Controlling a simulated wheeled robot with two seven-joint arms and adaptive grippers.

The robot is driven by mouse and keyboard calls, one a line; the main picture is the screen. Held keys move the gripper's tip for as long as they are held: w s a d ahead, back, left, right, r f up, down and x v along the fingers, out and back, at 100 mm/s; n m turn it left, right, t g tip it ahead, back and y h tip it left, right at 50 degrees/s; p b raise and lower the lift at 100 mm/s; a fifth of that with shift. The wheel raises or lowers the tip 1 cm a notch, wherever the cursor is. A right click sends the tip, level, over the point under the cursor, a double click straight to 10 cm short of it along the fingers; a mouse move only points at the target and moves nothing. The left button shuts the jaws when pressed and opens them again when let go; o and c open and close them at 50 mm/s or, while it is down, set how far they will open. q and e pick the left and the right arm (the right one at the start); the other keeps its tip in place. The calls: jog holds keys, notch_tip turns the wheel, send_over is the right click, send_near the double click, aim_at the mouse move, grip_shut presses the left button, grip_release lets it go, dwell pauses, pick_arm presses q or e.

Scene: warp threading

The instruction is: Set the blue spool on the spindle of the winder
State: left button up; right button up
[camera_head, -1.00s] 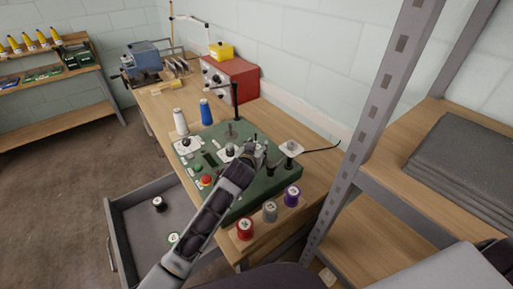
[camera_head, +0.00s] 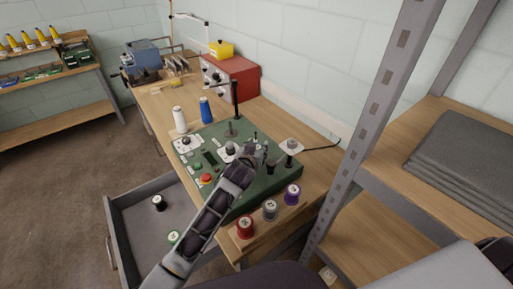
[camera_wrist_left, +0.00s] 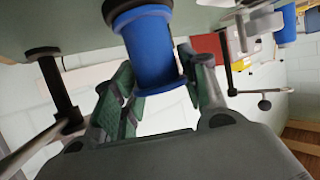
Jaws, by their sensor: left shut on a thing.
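The blue spool (camera_wrist_left: 152,48) shows in the left wrist view, between the green finger pads of my left gripper (camera_wrist_left: 158,72), which is shut on it. Its far end meets or nearly meets a dark disc (camera_wrist_left: 120,8) beside the green plate. I cannot tell whether a spindle runs through it. In the head view my left gripper (camera_head: 258,155) is over the right half of the green winder (camera_head: 222,134) and hides the held spool. A second blue spool (camera_head: 206,112) stands behind the winder. My right gripper is not in view.
A white spool (camera_head: 179,120) stands beside the second blue one. Red (camera_head: 245,227), grey (camera_head: 270,210) and purple (camera_head: 292,195) spools stand along the front. An open drawer (camera_head: 130,215) is at left. A shelf post (camera_head: 365,135) rises at right. A dark post (camera_head: 234,98) stands at the winder's back.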

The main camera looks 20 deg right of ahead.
pick_arm(q)
jog(key=shift+f, duration=0.15)
jog(key=o, duration=1.1)
jog(key=shift+s, duration=0.15)
jog(key=v, duration=1.1)
jog(key=shift+s+a, duration=0.15)
jog(key=shift+s, duration=0.15)
jog(key=shift+s, duration=0.1)
dwell(0.5)
